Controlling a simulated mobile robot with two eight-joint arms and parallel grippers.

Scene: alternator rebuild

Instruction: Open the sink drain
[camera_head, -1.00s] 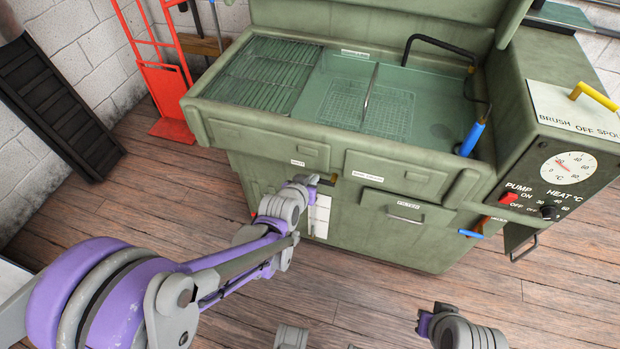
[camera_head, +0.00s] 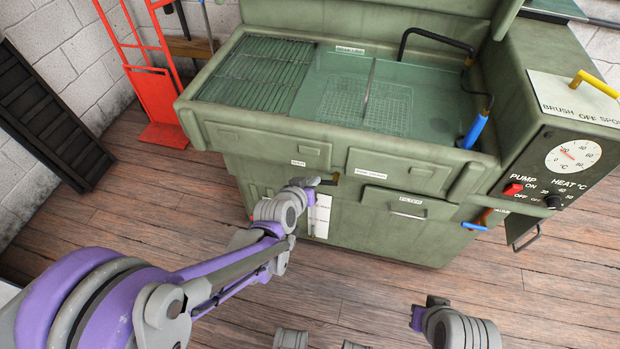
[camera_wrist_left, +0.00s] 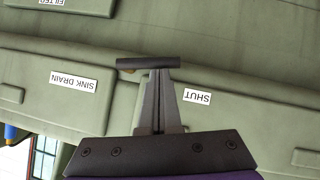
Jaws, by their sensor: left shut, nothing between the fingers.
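The sink drain lever (camera_wrist_left: 148,63) is a short dark bar on the front of the green parts washer (camera_head: 240,175). In the head view it is a small dark and yellowish piece (camera_head: 334,178) between the "SHUT" label (camera_head: 298,163) and the "SINK DRAIN" label (camera_head: 371,173). My left gripper (camera_head: 314,182) is shut and empty, with its tips at the lever. In the left wrist view, which shows the labels upside down, the closed fingers (camera_wrist_left: 158,78) meet or overlap the bar; whether they touch cannot be told. My right gripper's fingers are not visible.
The washer's sink (camera_head: 430,105) holds a rack, a basket and greenish liquid. A blue-handled brush (camera_head: 473,131) hangs at its right. A filter drawer (camera_head: 408,203) and a control panel (camera_head: 560,165) are further right. A red hand truck (camera_head: 150,85) stands left. The wooden floor ahead is clear.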

